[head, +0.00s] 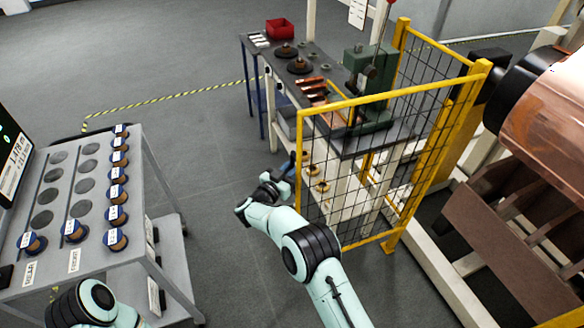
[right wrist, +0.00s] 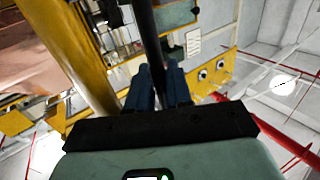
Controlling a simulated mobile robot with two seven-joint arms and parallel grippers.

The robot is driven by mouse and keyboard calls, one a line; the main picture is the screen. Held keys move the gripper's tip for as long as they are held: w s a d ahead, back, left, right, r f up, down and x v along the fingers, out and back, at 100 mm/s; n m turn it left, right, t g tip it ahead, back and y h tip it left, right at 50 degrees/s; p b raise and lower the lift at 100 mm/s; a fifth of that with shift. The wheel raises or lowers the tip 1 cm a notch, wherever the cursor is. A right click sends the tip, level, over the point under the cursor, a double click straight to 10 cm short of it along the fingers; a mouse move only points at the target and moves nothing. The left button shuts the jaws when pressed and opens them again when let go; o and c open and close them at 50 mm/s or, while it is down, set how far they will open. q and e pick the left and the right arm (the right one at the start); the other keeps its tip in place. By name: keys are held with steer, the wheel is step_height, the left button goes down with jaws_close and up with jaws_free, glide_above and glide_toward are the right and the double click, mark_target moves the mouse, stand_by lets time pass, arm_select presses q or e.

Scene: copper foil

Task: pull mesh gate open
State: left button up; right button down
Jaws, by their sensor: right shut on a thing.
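The mesh gate (head: 300,140), a yellow frame with dark wire mesh, stands upright in the middle of the head view. It meets a yellow post (head: 468,105) on its right. My right gripper (head: 288,168) is at the gate's left edge. In the right wrist view my right gripper (right wrist: 162,80) has its two blue-grey fingers shut on a dark upright bar (right wrist: 150,35), which looks like the gate's handle. The head view hides the exact grip. My left arm shows at lower left, but its gripper is out of view.
Behind the gate is a workbench (head: 325,62) with a green press (head: 372,75) and a red bin (head: 280,28). A grey trolley (head: 60,255) with several spools stands at left. A large copper roll (head: 545,115) is at right. Open floor (head: 215,165) lies between trolley and gate.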

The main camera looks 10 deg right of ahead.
arm_select(q)
steer(key=shift+w, duration=0.3)
arm_select(e)
steer(key=shift+w, duration=0.3)
steer(key=c, duration=1.2)
jaws_free()
arm_select(q)
steer(key=shift+s+f+b, duration=0.55)
steer(key=shift+f+b, duration=0.15)
steer(key=shift+f, duration=0.15)
steer(key=shift+s+f+b, duration=0.5)
steer(key=shift+f+b, duration=0.15)
steer(key=shift+f, duration=0.15)
arm_select(e)
steer(key=shift+v, duration=6.7)
arm_select(q)
steer(key=shift+a, duration=0.1)
